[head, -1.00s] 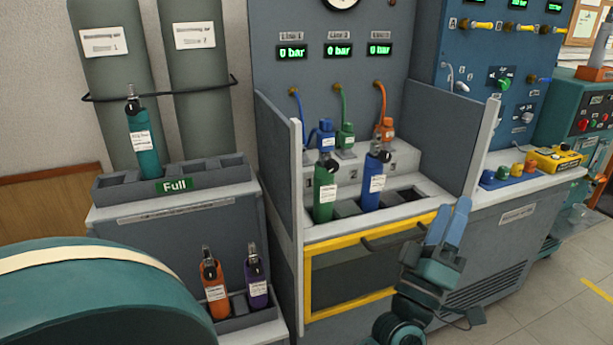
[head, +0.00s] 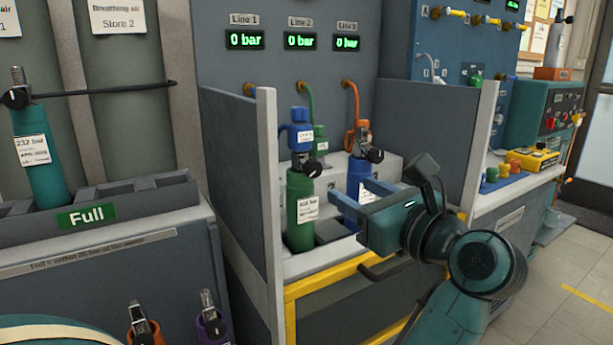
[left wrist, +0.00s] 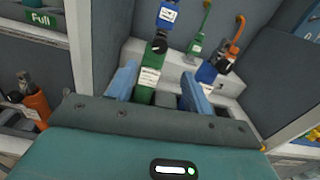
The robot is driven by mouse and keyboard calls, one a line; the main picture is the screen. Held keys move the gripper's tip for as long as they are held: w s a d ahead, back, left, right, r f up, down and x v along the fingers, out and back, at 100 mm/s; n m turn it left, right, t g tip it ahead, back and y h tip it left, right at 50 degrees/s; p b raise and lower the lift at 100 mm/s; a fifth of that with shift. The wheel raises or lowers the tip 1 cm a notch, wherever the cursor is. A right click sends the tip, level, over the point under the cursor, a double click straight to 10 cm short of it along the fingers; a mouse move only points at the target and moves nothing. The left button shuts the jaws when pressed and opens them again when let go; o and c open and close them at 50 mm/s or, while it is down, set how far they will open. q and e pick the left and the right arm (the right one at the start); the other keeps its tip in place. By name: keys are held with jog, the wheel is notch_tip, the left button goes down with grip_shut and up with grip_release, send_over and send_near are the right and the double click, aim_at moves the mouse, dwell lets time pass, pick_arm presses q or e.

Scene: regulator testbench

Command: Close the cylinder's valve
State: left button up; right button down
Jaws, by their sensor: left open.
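A green cylinder (head: 300,212) with a white label and a black valve knob (head: 311,168) stands upright in the bench rack. It also shows in the left wrist view (left wrist: 147,88), with its valve (left wrist: 158,45) above. A blue cylinder (head: 357,175) with a black valve knob (head: 374,155) stands to its right, partly hidden by my gripper. A blue connector (head: 300,136) on a hose is just above the green cylinder's valve; I cannot tell if they are joined. My left gripper (head: 350,197) is open, its fingers pointing toward the green cylinder, apparently short of it. My right gripper is not in view.
Grey side panels (head: 245,180) flank the bay, and a yellow-framed drawer (head: 335,290) is below. The Line displays (head: 300,41) read 0 bar. A teal cylinder (head: 40,160) stands in the "Full" rack (head: 150,200). Orange and purple cylinders are low at left.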

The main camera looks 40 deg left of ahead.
aim_at(316, 170)
pick_arm(q)
jog(key=x, duration=1.2)
jog(key=shift+w+a+b, duration=0.1)
jog(key=shift+a+b, duration=0.25)
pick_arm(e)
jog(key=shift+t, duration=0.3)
pick_arm(q)
jog(key=shift+c, duration=0.4)
